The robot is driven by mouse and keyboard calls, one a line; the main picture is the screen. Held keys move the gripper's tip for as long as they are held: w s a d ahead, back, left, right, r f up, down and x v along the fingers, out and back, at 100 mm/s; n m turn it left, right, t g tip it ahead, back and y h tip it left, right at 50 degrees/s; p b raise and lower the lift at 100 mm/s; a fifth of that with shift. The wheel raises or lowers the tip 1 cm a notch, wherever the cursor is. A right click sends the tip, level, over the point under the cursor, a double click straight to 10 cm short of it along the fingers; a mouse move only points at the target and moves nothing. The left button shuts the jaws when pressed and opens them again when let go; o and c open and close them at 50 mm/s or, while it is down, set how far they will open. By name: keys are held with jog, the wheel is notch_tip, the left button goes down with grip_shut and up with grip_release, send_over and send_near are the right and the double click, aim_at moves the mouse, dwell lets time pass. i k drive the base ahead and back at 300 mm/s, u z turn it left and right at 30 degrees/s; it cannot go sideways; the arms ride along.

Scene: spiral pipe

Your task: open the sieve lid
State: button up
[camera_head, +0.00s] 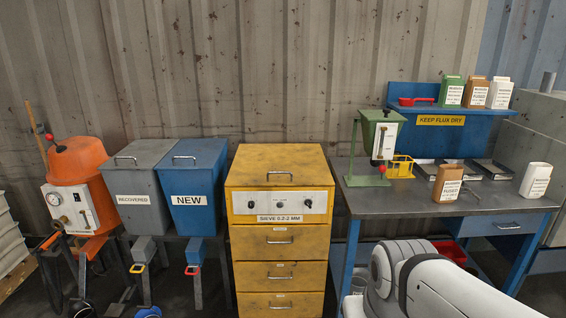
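The sieve is a yellow cabinet (278,232) in the middle, with a label reading "SIEVE 0.2-2 MM" and a grey control panel on its front. Its flat yellow lid (278,155) lies closed on top. A metal handle (279,175) sits at the lid's front edge. Several drawers with small handles are stacked below the panel. My white arm is at the bottom right, in front of the workbench and right of the sieve. My gripper is out of the picture.
Left of the sieve stand a blue "NEW" bin (192,170), a grey "RECOVERED" bin (138,175) and an orange tank (77,165). Right is a workbench (400,202) with a green hopper (381,135) and several cartons. The space above the lid is clear.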

aim_at(303, 164)
jog(key=u, duration=0.05)
jog(key=i, duration=2.1)
